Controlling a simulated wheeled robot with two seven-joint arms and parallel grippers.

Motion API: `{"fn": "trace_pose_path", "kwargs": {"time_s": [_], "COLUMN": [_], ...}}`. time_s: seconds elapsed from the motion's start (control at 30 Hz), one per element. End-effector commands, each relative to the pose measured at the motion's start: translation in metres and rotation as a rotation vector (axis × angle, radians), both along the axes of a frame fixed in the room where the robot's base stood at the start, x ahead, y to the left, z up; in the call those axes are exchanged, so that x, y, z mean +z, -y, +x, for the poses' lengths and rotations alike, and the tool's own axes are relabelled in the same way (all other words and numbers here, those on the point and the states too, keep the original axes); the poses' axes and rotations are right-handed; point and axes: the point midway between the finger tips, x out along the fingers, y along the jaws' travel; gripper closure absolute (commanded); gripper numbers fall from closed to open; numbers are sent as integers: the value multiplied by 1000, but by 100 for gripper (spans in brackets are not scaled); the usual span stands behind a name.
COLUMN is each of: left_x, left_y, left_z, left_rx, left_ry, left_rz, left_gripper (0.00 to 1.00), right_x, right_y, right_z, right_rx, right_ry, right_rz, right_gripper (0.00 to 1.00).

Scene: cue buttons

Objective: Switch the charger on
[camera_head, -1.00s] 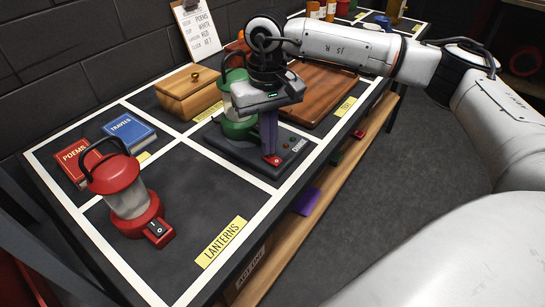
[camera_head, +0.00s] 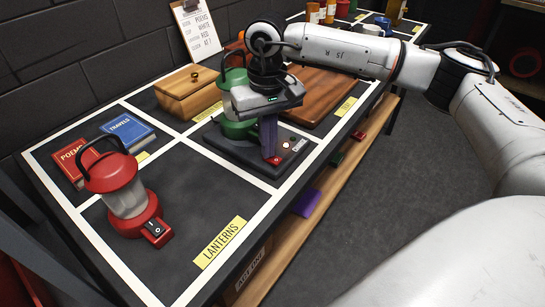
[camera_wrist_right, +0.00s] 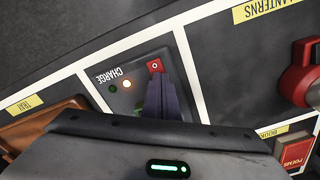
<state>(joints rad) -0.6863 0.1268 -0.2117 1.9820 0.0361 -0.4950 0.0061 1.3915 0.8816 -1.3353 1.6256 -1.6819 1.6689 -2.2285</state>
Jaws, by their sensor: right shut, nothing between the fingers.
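The charger (camera_head: 238,153) is a dark, low box marked CHARGE on the table, with a green lantern (camera_head: 238,128) standing on it. Its red rocker switch (camera_head: 275,160) is at the near front corner and also shows in the right wrist view (camera_wrist_right: 155,66). Beside the lettering, one lamp (camera_wrist_right: 126,83) glows whitish orange and a green lamp (camera_wrist_right: 112,88) looks dim. My right gripper (camera_head: 269,156) is shut and empty, pointing down with its fingertips at the switch. I cannot tell whether they touch it. My left gripper is out of view.
A red lantern (camera_head: 126,196) with its own switch stands at the front left. Red and blue books (camera_head: 127,132), a wooden box (camera_head: 188,93) and a wooden tray (camera_head: 318,100) lie in other marked sections. The table space by the LANTERNS label (camera_head: 220,243) is clear.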

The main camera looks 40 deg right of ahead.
Motion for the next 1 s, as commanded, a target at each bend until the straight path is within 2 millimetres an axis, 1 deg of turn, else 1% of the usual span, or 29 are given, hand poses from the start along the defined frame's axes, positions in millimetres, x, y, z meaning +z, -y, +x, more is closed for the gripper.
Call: {"fn": "trace_pose_path", "kwargs": {"time_s": [0.03, 0.17, 0.9, 1.0], "left_x": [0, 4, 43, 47], "left_y": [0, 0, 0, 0], "left_z": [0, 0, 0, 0], "left_rx": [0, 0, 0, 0], "left_ry": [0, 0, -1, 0], "left_rz": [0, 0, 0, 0], "left_gripper": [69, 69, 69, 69], "right_x": [-3, 1, 63, 68], "right_y": [0, 0, 0, 0], "right_z": [-1, -2, -1, -1], "right_rx": [0, 0, 0, 0], "right_ry": [-6, -7, -3, -4], "right_rz": [-1, -2, 0, 0], "right_gripper": [100, 100, 100, 100]}}
